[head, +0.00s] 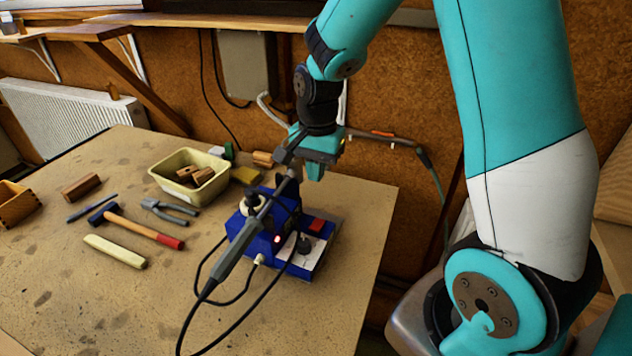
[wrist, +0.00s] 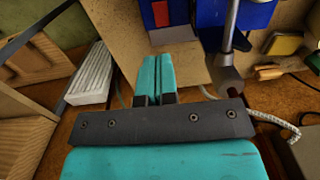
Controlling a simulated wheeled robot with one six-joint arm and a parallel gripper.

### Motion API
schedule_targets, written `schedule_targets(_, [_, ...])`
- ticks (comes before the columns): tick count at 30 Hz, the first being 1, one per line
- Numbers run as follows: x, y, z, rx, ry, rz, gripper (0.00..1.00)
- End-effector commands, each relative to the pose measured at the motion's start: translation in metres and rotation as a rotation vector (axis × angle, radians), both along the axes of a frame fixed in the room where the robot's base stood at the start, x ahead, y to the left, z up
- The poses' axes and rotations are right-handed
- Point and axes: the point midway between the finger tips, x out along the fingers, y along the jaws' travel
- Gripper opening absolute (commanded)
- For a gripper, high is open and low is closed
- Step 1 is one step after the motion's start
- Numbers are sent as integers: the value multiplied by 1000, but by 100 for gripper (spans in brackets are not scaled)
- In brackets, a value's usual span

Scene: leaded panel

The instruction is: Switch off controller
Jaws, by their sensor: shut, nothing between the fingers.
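The blue controller (head: 262,240) stands near the right edge of the workbench. Its sloped pale front carries a dark knob (head: 304,245), a red switch (head: 317,225) and a small lit pinkish lamp (head: 277,239). A soldering iron (head: 238,246) with a dark handle lies slanting across it. My gripper (head: 316,174) is above and behind the controller, apart from the switch. In the wrist view my gripper (wrist: 156,62) has its teal fingers together and empty. The red switch (wrist: 160,13) and blue casing (wrist: 210,14) show at the top edge there. The switch's rocker position cannot be told.
Black cables (head: 235,300) loop in front of the controller. The bench's near right is clear.

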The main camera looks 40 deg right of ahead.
Motion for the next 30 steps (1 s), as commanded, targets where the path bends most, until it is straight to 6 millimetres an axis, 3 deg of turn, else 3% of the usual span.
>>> schedule_targets(14, [3, -10, -6, 38, 21, -13, 0])
schedule_targets(30, [2, -16, 1, 70, 50, -10, 0])
